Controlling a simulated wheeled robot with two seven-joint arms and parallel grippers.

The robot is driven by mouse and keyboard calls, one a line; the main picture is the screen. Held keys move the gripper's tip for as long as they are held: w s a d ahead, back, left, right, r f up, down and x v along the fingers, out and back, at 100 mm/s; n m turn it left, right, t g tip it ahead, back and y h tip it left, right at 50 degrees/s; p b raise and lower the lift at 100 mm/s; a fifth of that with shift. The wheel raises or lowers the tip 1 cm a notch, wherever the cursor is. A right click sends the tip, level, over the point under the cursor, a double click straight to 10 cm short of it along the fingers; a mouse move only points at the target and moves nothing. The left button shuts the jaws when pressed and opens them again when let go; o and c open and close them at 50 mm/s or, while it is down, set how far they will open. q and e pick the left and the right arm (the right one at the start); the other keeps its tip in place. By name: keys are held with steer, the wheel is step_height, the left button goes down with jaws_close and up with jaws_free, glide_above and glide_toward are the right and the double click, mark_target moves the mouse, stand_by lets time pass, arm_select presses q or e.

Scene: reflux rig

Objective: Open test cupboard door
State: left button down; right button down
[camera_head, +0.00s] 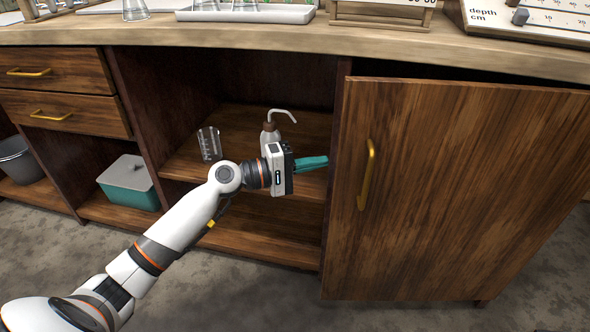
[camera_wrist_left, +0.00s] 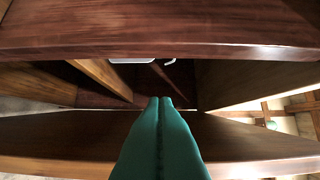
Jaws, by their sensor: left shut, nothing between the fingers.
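The brown wooden test cupboard door (camera_head: 460,200) fills the right of the head view, with an upright gold handle (camera_head: 367,175) near its left edge. A dark gap shows between its top and the counter, so it stands ajar. My left gripper (camera_head: 326,161) has its teal fingers shut and empty, pointing right at the door's left edge, beside the handle and not on it. Whether the tips touch the door or reach behind it I cannot tell. In the left wrist view the shut fingers (camera_wrist_left: 160,102) point between wooden panels. My right gripper is not in view.
The open compartment left of the door holds a glass beaker (camera_head: 209,143) and a wash bottle (camera_head: 270,138), close behind my left wrist. A teal box (camera_head: 130,183) and drawers (camera_head: 58,72) are farther left. The counter (camera_head: 230,35) overhangs above. The floor in front is clear.

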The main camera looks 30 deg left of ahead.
arm_select(q)
steer(key=s+d, duration=0.2)
steer(key=d, duration=0.1)
steer(key=shift+d+b, duration=0.2)
steer(key=shift+b, duration=0.15)
stand_by(0.4)
